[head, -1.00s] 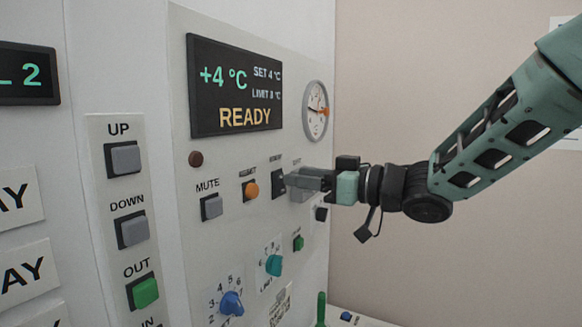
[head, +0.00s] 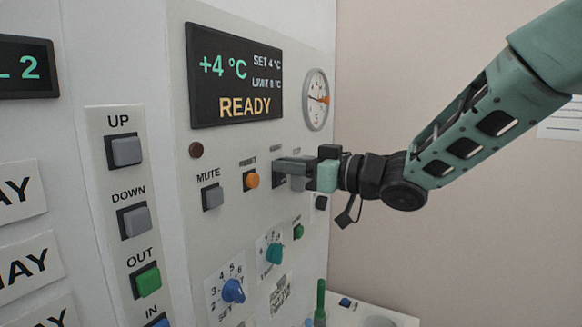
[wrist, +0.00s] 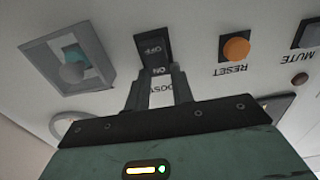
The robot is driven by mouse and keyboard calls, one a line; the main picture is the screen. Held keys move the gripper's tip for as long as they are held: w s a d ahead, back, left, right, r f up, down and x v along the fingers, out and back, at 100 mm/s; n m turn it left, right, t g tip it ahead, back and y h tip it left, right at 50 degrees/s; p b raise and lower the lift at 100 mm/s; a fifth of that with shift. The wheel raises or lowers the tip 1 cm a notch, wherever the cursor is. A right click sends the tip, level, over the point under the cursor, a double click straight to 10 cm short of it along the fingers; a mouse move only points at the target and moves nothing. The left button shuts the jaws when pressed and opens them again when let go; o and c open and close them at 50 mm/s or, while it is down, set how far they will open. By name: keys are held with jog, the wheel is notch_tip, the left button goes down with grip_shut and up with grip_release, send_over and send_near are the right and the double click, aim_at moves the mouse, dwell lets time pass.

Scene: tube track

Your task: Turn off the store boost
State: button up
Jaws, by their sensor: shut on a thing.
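The store boost switch is a black rocker (wrist: 153,40) with OFF and ON on its faces, in the wrist view. A partly covered, upside-down label that seems to read BOOST lies beside its ON end. In the head view the rocker (head: 279,182) is a dark strip, mostly hidden behind my fingers. My gripper (wrist: 158,76) has its narrow fingers close together at the rocker's ON end, shut on the switch as far as I can tell. In the head view my gripper (head: 281,166) reaches the panel from the right. Exact finger contact is hard to see.
The orange RESET button (head: 251,180) and grey MUTE button (head: 212,196) are left of the switch. A grey framed recess (wrist: 72,62) is close on its other side. Dials (head: 233,290) and a green button (head: 298,231) are below. The display (head: 235,75) reads +4 °C, READY.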

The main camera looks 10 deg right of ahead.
jog(key=y+b, duration=0.1)
jog(key=b, duration=0.3)
jog(key=f+t+y+b, duration=0.1)
jog(key=b, duration=0.3)
jog(key=t+y+b, duration=0.1)
jog(key=b, duration=0.4)
jog(key=shift+s+d+f+y, duration=0.15)
jog(key=shift+d+f+y, duration=0.1)
jog(key=shift+f+y, duration=0.05)
jog(key=shift+r, duration=0.2)
jog(key=o, duration=1)
